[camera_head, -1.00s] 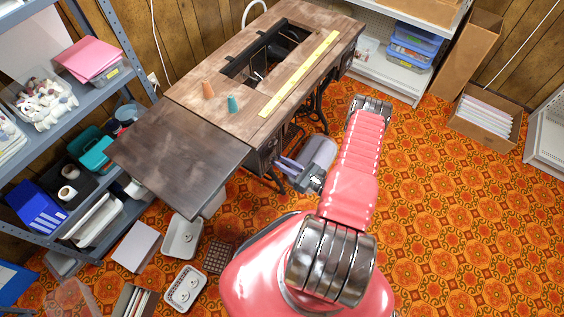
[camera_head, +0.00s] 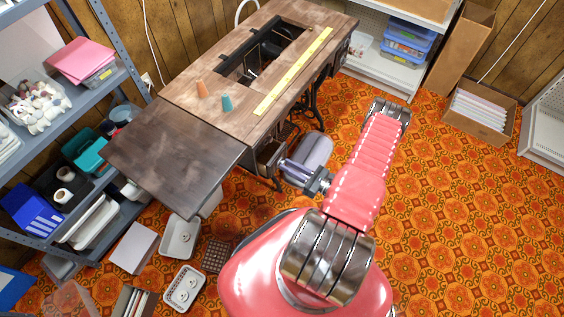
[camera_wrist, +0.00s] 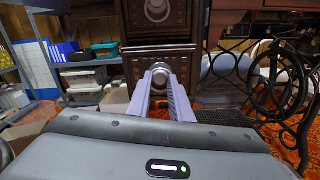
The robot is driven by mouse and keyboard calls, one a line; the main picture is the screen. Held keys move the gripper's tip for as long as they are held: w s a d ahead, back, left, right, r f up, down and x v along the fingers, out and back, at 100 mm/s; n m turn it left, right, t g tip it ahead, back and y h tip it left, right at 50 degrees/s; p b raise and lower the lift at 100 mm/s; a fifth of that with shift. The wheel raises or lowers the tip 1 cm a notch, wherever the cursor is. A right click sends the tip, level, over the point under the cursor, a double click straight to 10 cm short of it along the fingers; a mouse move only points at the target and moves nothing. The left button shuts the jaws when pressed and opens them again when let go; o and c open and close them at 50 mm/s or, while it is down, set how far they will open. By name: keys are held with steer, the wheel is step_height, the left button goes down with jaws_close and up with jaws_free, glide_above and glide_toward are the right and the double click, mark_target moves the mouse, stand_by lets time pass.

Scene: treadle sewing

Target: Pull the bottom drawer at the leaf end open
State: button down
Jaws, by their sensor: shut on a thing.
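The sewing table (camera_head: 200,110) has a dark wooden leaf (camera_head: 170,155) at its near left end. Under it, the ornate bottom drawer (camera_wrist: 135,66) shows in the wrist view below an upper drawer (camera_wrist: 182,22) with a ring pull. My gripper (camera_wrist: 162,80) is straight in front of the bottom drawer, its two pale fingers shut on the round metal knob (camera_wrist: 160,67). In the head view my gripper (camera_head: 286,170) is beside the drawer stack (camera_head: 268,152), where a light interior shows, so a drawer seems partly out. The fingertips are hard to see there.
Black curled ironwork (camera_wrist: 275,75) and a wheel stand right of the drawers. A grey shelf unit (camera_head: 105,85) is at left. White trays (camera_head: 180,238) and boxes lie on the floor below the leaf. The orange patterned floor (camera_head: 460,210) at right is clear.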

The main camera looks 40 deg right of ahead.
steer(key=v, duration=1.6)
steer(key=shift+d, duration=0.15)
steer(key=c, duration=1.6)
jaws_free()
steer(key=v, duration=1.3)
steer(key=shift+s+d+f, duration=0.1)
steer(key=shift+s, duration=0.3)
